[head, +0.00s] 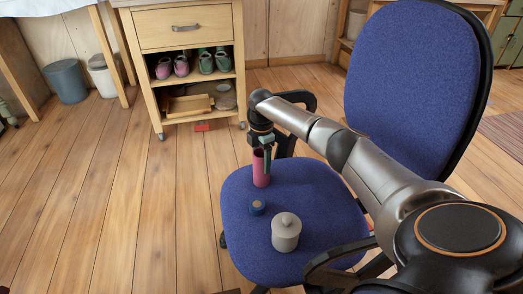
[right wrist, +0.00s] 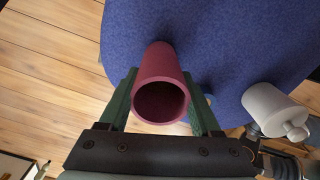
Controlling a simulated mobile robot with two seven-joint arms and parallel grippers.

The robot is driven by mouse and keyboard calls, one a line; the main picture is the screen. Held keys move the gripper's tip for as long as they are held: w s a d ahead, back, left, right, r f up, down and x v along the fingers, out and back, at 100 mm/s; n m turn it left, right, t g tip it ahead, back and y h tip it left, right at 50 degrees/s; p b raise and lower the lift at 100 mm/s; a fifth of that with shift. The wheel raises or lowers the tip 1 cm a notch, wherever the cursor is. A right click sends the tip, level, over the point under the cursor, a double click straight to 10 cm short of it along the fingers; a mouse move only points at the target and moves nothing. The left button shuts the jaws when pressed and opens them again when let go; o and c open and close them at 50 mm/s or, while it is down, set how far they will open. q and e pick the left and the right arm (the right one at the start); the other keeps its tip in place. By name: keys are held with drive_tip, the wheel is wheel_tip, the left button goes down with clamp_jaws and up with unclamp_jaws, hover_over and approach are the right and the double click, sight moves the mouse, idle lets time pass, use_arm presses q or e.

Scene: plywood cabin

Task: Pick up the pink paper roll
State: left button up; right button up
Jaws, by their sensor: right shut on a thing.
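The pink paper roll (head: 261,170) stands upright on the blue seat of the office chair (head: 234,212) in the head view. It shows as a hollow tube between green fingers in the right wrist view (right wrist: 165,65). My right gripper (head: 264,150) reaches down from above and is shut on the upper part of the roll. Its fingers also show on both sides of the roll in the right wrist view (right wrist: 162,100). Whether the roll's base touches the seat is hard to tell. My left gripper is not in view.
The chair's backrest (head: 415,80) and armrests stand close to my right arm. A wooden cabinet (head: 187,30) with shoes is behind; floor at left is clear.

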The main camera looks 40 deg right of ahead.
clamp_jaws()
